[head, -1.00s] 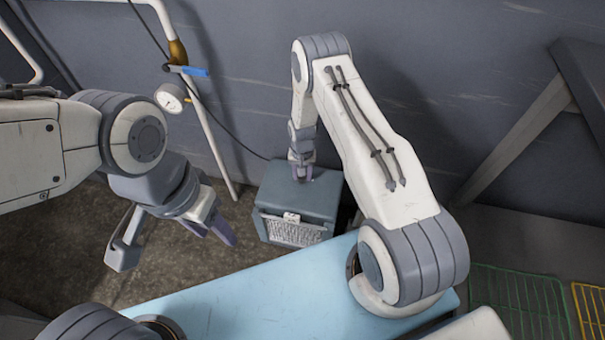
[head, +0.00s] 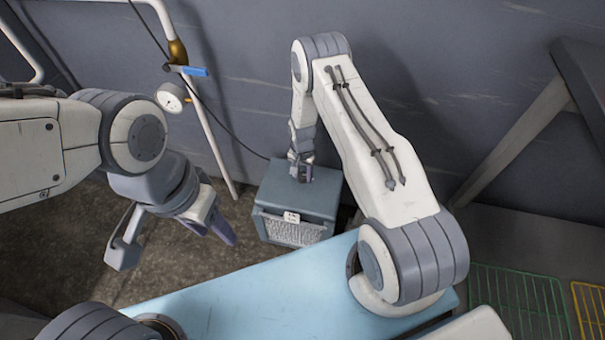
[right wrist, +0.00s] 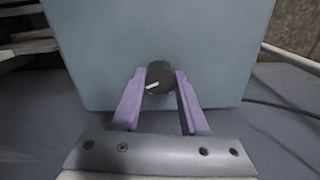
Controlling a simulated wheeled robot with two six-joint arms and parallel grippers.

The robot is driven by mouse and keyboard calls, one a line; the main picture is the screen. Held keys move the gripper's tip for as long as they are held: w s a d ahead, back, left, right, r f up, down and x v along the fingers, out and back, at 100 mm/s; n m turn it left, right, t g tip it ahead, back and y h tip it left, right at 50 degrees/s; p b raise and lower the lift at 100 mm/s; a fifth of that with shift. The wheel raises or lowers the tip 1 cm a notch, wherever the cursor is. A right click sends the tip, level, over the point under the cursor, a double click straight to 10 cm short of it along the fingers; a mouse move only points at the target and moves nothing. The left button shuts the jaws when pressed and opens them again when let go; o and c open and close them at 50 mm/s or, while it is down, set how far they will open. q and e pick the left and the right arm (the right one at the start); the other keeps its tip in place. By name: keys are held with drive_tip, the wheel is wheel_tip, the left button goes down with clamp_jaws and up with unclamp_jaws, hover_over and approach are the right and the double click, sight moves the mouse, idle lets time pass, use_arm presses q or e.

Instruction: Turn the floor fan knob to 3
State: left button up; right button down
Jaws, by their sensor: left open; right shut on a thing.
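The floor fan (head: 310,205) is a blue-grey box with a grille front, on the floor by the wall in the head view. Its top face (right wrist: 100,60) fills the upper part of the right wrist view. The black knob (right wrist: 163,72) has a white pointer mark on its lower left. My right gripper (right wrist: 160,84) is shut on the knob, one purple finger on each side; it also shows above the fan (head: 301,174). No numbers are readable around the knob. My left gripper (head: 180,242) is open and empty, left of the fan.
A light blue surface (head: 250,300) lies in front of the fan. A pipe with a gauge (head: 171,97) and blue-handled valve (head: 195,71) stands behind left. A dark cable (head: 240,143) runs to the fan. A green wire rack (head: 515,295) is at lower right.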

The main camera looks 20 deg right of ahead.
sight(302, 175)
drive_tip(key=shift+c, duration=2.1)
unclamp_jaws()
wheel_tip(302, 175, up, 10)
drive_tip(key=p, duration=0.2)
drive_tip(key=shift+r, duration=0.25)
